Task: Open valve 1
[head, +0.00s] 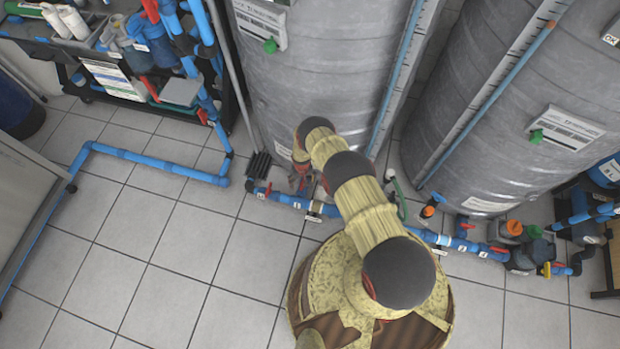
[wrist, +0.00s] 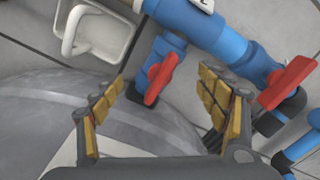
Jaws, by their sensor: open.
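In the wrist view, a blue pipe carries two valves with red lever handles. One red handle (wrist: 161,78) shows between the fingers of my open, empty gripper (wrist: 163,82), apart from both. The other red handle (wrist: 288,83) lies to the right, outside the right finger. I cannot read which valve is number 1. In the head view, my gripper (head: 301,172) hangs low at the pipe in front of the left tank, partly hidden by my arm. A red handle (head: 263,189) shows on the pipe left of it.
Two large grey tanks (head: 290,85) (head: 500,75) stand behind the blue pipe (head: 160,163). More valves with red handles (head: 498,249) sit at the right. A cluttered shelf (head: 120,70) stands at upper left. The tiled floor (head: 180,260) at front left is clear.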

